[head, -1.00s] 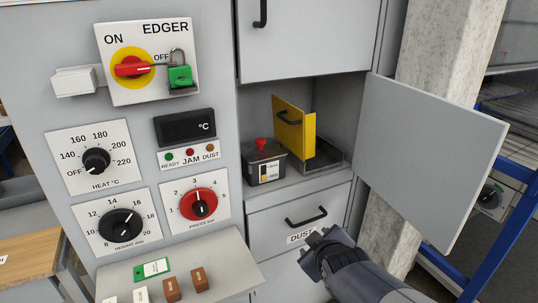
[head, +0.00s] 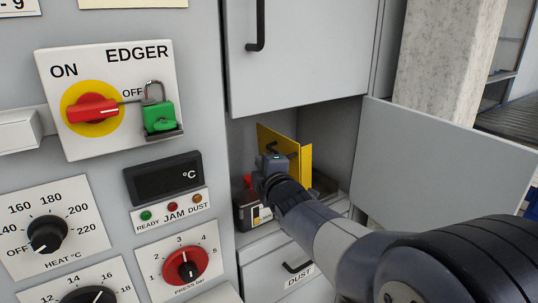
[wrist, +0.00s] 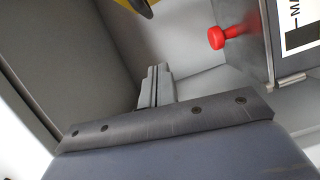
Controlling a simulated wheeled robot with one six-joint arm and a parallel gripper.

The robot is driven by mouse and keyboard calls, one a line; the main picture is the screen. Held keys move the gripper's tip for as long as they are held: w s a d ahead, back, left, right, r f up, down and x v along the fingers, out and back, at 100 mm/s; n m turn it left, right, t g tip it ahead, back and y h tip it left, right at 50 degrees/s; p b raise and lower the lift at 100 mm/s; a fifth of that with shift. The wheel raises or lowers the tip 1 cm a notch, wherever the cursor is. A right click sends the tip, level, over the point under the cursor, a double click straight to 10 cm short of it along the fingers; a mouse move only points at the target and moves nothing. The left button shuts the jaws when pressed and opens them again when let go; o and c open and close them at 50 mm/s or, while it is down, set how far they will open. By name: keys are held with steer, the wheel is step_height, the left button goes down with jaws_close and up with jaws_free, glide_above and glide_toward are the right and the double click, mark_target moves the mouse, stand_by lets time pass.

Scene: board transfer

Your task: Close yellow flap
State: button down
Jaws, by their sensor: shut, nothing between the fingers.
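The yellow flap (head: 284,141) stands upright inside the open cabinet compartment, with a dark handle on its face. My gripper (head: 270,162) reaches into the compartment in front of the flap and hides its lower part and some of the handle. In the wrist view, my gripper's fingers (wrist: 156,72) are together with nothing between them. A small piece of the yellow flap (wrist: 143,10) shows at the top edge there, apart from the fingertips. I cannot tell from the head view whether my gripper touches the flap.
A dark box (head: 246,214) with a red knob (wrist: 217,37) stands beside my gripper at the compartment's left. A grey cabinet door (head: 445,165) hangs open at the right, behind my arm. The DUST drawer (head: 283,272) is below. A control panel (head: 90,160) fills the left.

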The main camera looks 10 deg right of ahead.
steer(key=w+d+p, duration=0.2)
steer(key=w+d, duration=0.1)
steer(key=w, duration=0.2)
steer(key=shift+w+f, duration=0.3)
steer(key=shift+f, duration=0.05)
steer(key=shift+d, duration=0.1)
steer(key=shift+r, duration=0.15)
